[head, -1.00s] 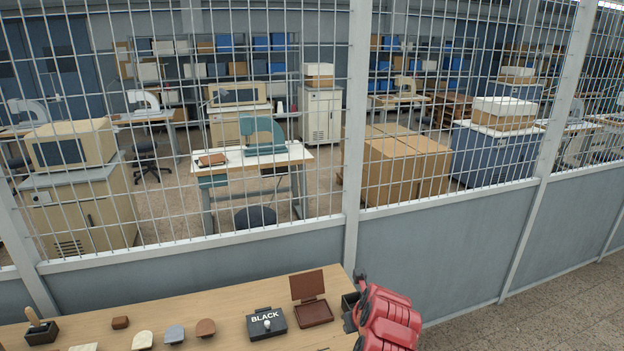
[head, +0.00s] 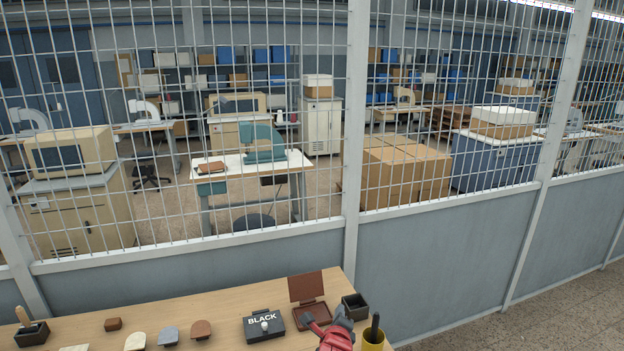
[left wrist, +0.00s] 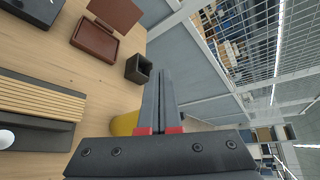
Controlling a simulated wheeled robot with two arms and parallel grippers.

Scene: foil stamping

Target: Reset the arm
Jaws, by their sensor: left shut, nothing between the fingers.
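My left gripper (head: 343,318), red and grey, is at the bottom of the head view, over the right end of the wooden table (head: 222,308). In the left wrist view its two dark fingers (left wrist: 166,80) lie together, shut and empty. In the head view it appears between the open brown case (head: 311,313) and a yellow cup (head: 372,344) holding a dark handle. The yellow cup is partly hidden behind the fingers in the left wrist view (left wrist: 124,124). My right gripper is not in view.
An empty black square cup (head: 355,306) stands near the gripper. A black box marked BLACK (head: 264,325), several rounded stamps (head: 168,336) and a holder with a brush-like tool (head: 32,333) line the table. A wire-mesh partition (head: 280,259) stands behind. Floor shows to the right.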

